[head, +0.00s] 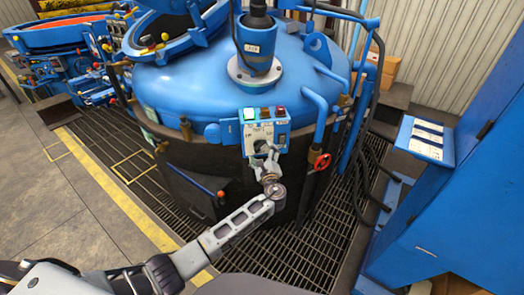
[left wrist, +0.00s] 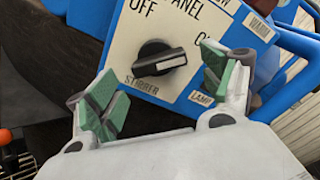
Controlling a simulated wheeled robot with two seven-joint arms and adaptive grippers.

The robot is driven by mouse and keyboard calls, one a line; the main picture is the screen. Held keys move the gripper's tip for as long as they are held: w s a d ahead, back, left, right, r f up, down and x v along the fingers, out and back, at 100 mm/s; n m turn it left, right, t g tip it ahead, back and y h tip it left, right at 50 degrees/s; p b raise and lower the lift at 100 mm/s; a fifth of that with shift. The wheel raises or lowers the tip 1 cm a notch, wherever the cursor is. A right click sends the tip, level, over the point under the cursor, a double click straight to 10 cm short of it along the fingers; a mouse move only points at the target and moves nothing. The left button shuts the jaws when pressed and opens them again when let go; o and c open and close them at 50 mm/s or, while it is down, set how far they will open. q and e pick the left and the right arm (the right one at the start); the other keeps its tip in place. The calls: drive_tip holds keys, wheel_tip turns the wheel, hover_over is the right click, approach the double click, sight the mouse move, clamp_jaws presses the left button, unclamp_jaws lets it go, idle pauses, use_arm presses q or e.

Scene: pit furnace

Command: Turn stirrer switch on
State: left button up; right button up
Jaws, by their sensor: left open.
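The stirrer switch (left wrist: 158,62) is a black rotary knob above the word "STIRRER" on the white-faced control panel (left wrist: 125,50). Its white mark points right, roughly toward a partly hidden label starting with "O"; "OFF" is at upper left. In the head view the panel (head: 279,126) is on the front of the blue furnace (head: 190,85). My left gripper (head: 263,150) is right at the panel front. In the left wrist view its green-padded fingers (left wrist: 160,90) are open, with the knob between and just beyond them; contact cannot be told.
A red valve wheel (head: 322,161) and hanging black hoses (head: 360,150) are right of the panel. A blue cabinet (head: 460,200) stands at the right. Dark floor grating (head: 285,255) surrounds the furnace.

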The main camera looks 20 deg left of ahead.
use_arm(q)
drive_tip(key=v, duration=0.8)
drive_tip(key=shift+s, duration=0.2)
drive_tip(key=shift+d, duration=0.1)
